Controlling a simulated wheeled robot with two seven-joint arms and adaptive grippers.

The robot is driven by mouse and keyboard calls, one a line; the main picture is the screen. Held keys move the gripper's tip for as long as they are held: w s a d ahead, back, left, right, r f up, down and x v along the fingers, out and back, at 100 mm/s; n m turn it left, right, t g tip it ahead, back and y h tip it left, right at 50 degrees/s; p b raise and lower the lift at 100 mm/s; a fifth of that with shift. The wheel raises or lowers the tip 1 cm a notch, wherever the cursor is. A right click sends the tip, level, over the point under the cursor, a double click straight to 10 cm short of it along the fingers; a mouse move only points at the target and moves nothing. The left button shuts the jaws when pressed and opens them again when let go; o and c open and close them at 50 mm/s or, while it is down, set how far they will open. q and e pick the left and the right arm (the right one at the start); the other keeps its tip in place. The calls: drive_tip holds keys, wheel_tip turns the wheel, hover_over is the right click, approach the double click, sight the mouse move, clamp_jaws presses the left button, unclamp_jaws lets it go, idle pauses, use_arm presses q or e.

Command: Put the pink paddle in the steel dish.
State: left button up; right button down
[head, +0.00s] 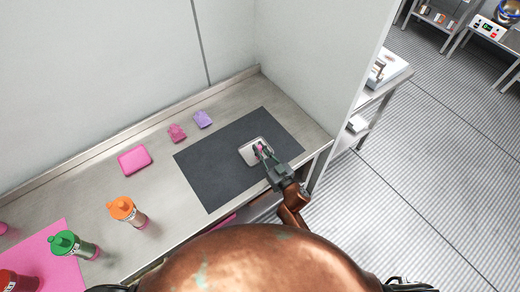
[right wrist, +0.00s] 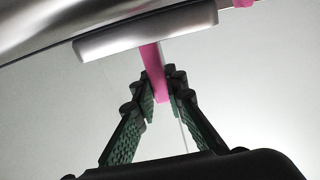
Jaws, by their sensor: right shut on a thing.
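The steel dish (head: 247,155) is a small, shallow, square tray on the dark grey mat. My right gripper (head: 262,150) is at the dish's right side in the head view, shut on the pink paddle (head: 259,148). Only a small bit of the paddle shows there. In the right wrist view the green fingers (right wrist: 161,92) grip the pink paddle (right wrist: 153,68), which reaches up to the edge of the steel dish (right wrist: 145,36). I cannot tell whether the paddle touches the dish. My left gripper is not in view.
The dark mat (head: 215,165) lies on the steel counter, bare around the dish. Left of it are a pink sponge-like block (head: 134,159), pink (head: 177,133) and purple (head: 202,119) pieces, and orange (head: 127,211) and green (head: 73,245) capped shakers. A wall stands behind.

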drive_tip(key=shift+f, duration=0.2)
drive_tip(key=c, duration=2)
unclamp_jaws()
drive_tip(key=shift+o, duration=0.2)
drive_tip(key=shift+r, duration=0.15)
drive_tip(key=shift+s+d, duration=0.1)
drive_tip(key=shift+s, duration=0.05)
drive_tip(key=v, duration=1.1)
drive_tip(key=shift+s+d, duration=0.2)
drive_tip(key=shift+s, duration=0.1)
